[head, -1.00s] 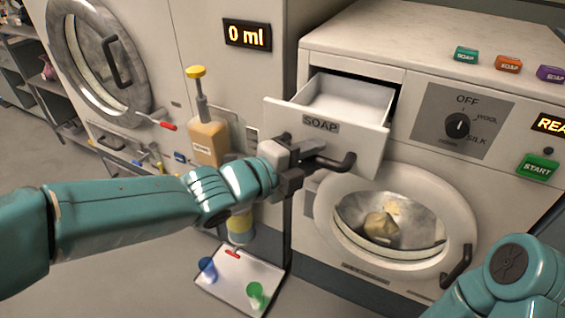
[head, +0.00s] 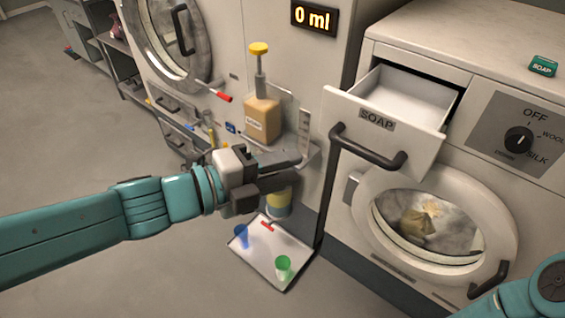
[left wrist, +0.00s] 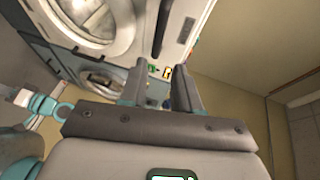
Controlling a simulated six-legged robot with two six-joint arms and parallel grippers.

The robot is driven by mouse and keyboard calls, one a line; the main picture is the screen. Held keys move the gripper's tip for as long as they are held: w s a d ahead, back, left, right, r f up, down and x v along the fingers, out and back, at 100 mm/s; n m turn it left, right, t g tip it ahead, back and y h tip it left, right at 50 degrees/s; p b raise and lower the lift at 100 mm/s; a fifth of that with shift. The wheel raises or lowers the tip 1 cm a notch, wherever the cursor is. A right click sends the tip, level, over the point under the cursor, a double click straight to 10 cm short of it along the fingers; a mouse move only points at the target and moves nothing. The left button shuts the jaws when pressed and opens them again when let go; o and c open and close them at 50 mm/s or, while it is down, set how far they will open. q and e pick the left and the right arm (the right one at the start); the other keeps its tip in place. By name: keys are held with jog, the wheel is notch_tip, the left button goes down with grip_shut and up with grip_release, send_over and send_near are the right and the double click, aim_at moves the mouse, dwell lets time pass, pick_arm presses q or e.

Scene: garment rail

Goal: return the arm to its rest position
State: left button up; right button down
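My left gripper (head: 297,170) is in the middle of the head view, in front of the soap pump stand and left of the soap drawer. Its two fingers are apart with nothing between them; the left wrist view also shows them apart (left wrist: 160,78). The soap drawer (head: 385,128) is pulled out of the white washing machine, and its dark handle (head: 368,153) is clear of the gripper. Part of my right arm shows at the lower right corner of the head view; its gripper is out of view.
A soap bottle with a yellow pump (head: 262,118) stands on a wall shelf behind my left gripper. Below is a white tray (head: 270,250) with a blue cup (head: 241,236) and a green cup (head: 284,265). The washer door (head: 365,215) is at right. Grey floor is clear at left.

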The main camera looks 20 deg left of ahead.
dwell(0.4)
pick_arm(q)
jog(key=w+d+f+n+g+y, duration=0.1)
jog(key=d+f+n+g, duration=0.2)
jog(key=f, duration=1)
jog(key=w+f+n+g+y, duration=0.15)
jog(key=f+n, duration=0.45)
jog(key=f, duration=0.7)
jog(key=s+a+f+n+g+y, duration=0.1)
jog(key=s+f+n+g+y, duration=0.1)
jog(key=s+f+n, duration=0.5)
jog(key=s+a+f+n+g+y, duration=0.1)
jog(key=s+f+n+g, duration=0.4)
jog(key=f+n, duration=0.6)
jog(key=shift+s+f+y, duration=0.45)
jog(key=shift+s+f, duration=0.35)
jog(key=shift+s, duration=0.05)
